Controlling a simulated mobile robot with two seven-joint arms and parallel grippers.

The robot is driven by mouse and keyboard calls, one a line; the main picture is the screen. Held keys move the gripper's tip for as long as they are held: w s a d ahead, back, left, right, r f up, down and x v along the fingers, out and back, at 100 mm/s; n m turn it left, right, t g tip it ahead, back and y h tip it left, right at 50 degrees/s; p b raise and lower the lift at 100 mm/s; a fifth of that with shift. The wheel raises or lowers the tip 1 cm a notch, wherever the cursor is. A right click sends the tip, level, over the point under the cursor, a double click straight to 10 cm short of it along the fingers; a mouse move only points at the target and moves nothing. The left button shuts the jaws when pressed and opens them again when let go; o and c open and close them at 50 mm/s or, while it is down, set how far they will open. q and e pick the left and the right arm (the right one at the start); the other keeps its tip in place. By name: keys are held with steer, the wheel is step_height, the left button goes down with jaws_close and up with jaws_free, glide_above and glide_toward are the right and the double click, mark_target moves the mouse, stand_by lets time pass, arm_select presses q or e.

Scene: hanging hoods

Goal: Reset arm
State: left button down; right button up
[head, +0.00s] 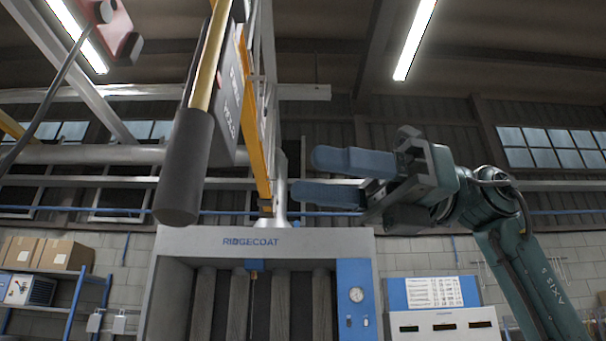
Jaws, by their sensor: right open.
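My right gripper (330,176) is in the middle right of the head view, with its arm coming up from the lower right. Its two blue fingers point left and stand apart, with nothing between them. My left gripper does not show. A yellow pole with a thick dark grip (186,165) hangs close in front, left of the right gripper's fingertips. A clear gap lies between the fingertips and this grip.
A booth marked RIDGECOAT (200,241) stands behind, below the gripper. A yellow bar (257,140) hangs behind the pole. A blue shelf with boxes (50,252) is at lower left. A white cabinet (460,327) is at lower right. The air above the right gripper looks free.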

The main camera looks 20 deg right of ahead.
stand_by(0.5)
steer(key=w+a+f+m+y+p, duration=0.1)
steer(key=w+a+f+m+y, duration=0.15)
steer(key=w+f+m, duration=0.45)
steer(key=w+a+f+m+y, duration=0.1)
steer(key=w+f+m+y, duration=0.25)
steer(key=w+f, duration=0.6)
steer(key=w+d+f+m+t+h+p, duration=0.1)
steer(key=w+f+m+t+h, duration=0.25)
steer(key=f+m+t, duration=0.7)
steer(key=w+d+f+m+t+h, duration=0.15)
steer(key=f+m+t+h, duration=0.5)
steer(key=f+m, duration=0.7)
steer(key=s+d+f+m+h, duration=0.1)
steer(key=s+f+m+h, duration=0.2)
steer(key=f, duration=0.5)
steer(key=s+f+m+h+p, duration=0.1)
steer(key=f+m+h, duration=0.1)
steer(key=f+m, duration=0.45)
steer(key=s+d+f+m+h, duration=0.1)
steer(key=s+f+m+h, duration=0.15)
steer(key=f, duration=0.65)
steer(key=s+f+m+g+h, duration=0.3)
steer(key=s+f+g, duration=0.4)
steer(key=s+f, duration=0.8)
steer(key=shift+s+f+m+p, duration=0.2)
steer(key=shift+s+m+p, duration=0.25)
steer(key=shift+s, duration=0.6)
